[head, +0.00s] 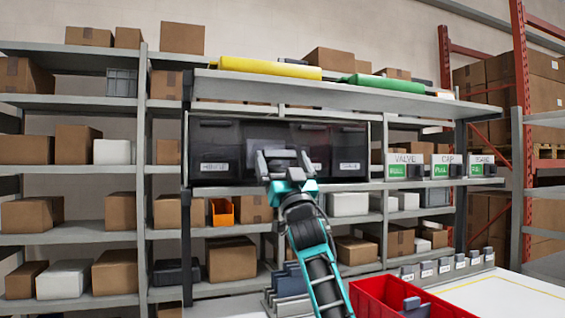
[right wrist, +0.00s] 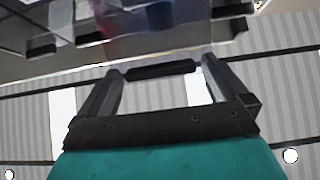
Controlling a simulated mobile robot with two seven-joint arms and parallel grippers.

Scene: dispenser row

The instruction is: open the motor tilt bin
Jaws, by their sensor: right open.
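A row of dark translucent tilt bins (head: 220,145) hangs under the upper shelf in the head view, all apparently shut. Their small labels are too blurred to tell which one is the motor bin. My right gripper (head: 282,158) is in front of the middle bins and hides part of their fronts and labels. In the right wrist view my right gripper (right wrist: 160,75) is open, with a black bar-like handle (right wrist: 160,69) between or just beyond its fingertips. I cannot tell whether they touch. Blurred red and blue shapes show through the bin front above. My left gripper is out of view.
White dispensers (head: 404,165) with green tabs stand right of the bins. A red crate (head: 375,292) is on the white table at the lower right, near a row of small labelled holders (head: 443,268). The shelf (head: 320,93) overhangs the bins.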

